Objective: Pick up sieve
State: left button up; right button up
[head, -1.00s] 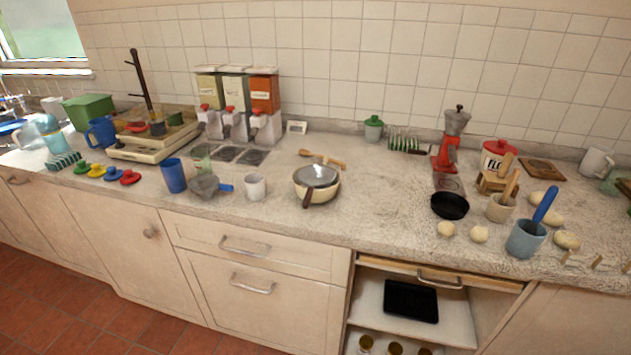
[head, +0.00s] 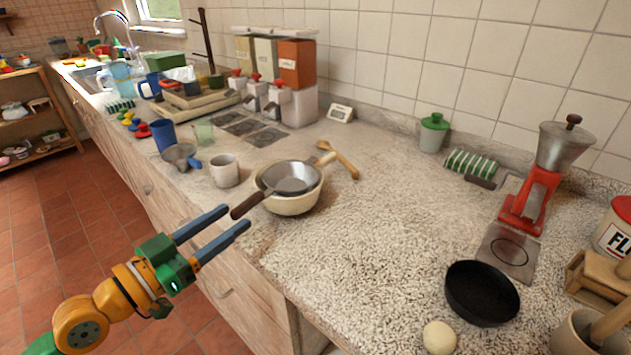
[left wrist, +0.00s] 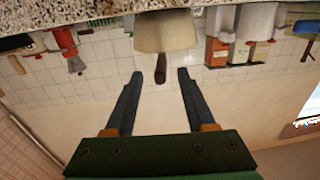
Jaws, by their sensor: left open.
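The sieve (head: 291,178) is a grey round metal bowl with a dark brown handle, resting in a cream bowl (head: 295,205) on the counter. Its handle (head: 247,205) sticks out over the counter's front edge. My left gripper (head: 238,216) is open and empty, its two fingers pointing at the handle's end. In the upside-down left wrist view, the handle (left wrist: 159,66) shows between and just beyond the fingertips, and the cream bowl (left wrist: 166,30) hides the sieve's metal part. I cannot tell whether a finger touches the handle. My right gripper is out of view.
A grey-white mug (head: 224,172) and a grey pan-like thing with a blue handle (head: 178,156) stand left of the bowl. A wooden spoon (head: 345,164) lies behind it. A black pan (head: 481,293) sits at right. Counter between bowl and pan is clear.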

aim_at(248, 200)
pick_arm(q)
jog(key=w+p, duration=0.1)
jog(key=w+r+p, duration=0.1)
jog(key=w, duration=0.1)
jog(key=shift+w+d+p, duration=0.1)
jog(key=shift+w+p, duration=0.2)
jog(key=shift+p, duration=0.1)
jog(key=shift+w+d+f+p, duration=0.15)
jog(key=shift+w+d+p, duration=0.3)
jog(key=shift+w+d, duration=0.6)
jog(key=shift+w+d+f, duration=0.15)
jog(key=shift+d, duration=0.1)
jog(key=shift+a+f, duration=0.1)
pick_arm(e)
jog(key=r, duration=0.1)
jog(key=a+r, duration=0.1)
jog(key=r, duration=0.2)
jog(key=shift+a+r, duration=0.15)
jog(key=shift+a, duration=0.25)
pick_arm(q)
jog(key=shift+a, duration=0.1)
jog(key=c, duration=0.7)
grip_shut()
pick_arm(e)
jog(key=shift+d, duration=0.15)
